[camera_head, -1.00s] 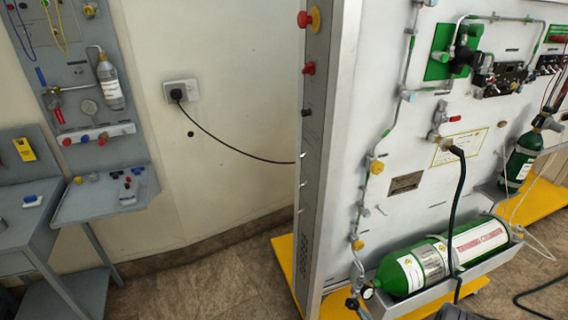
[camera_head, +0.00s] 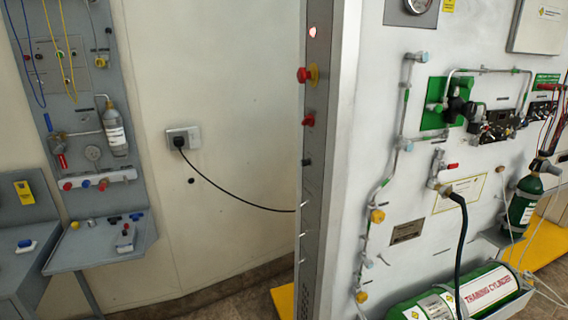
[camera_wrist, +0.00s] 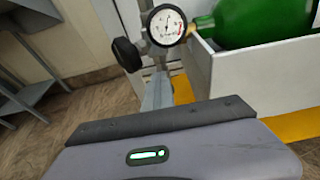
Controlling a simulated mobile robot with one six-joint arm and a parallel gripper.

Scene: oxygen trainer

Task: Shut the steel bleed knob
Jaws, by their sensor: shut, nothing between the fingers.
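I cannot clearly pick out a steel bleed knob in either view. The wrist view shows a round white pressure gauge (camera_wrist: 167,25) and a black round knob (camera_wrist: 127,54) on metal fittings beside a green cylinder (camera_wrist: 245,22). My gripper (camera_wrist: 160,76) shows as a narrow grey shape beyond its dark-edged housing. It is shut and empty, its tips just below the gauge and fittings in the picture. I cannot tell whether they touch anything. In the head view, the green training cylinder (camera_head: 470,297) lies at the panel's foot, cut off below. My gripper is not in that view.
The panel (camera_head: 400,207) carries pipes, yellow fittings and a red-handled valve (camera_head: 447,166). A black hose (camera_head: 463,235) hangs in front of it. The cylinder's white tray wall (camera_wrist: 199,75) stands close to my gripper. A grey bench (camera_head: 95,245) is at left.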

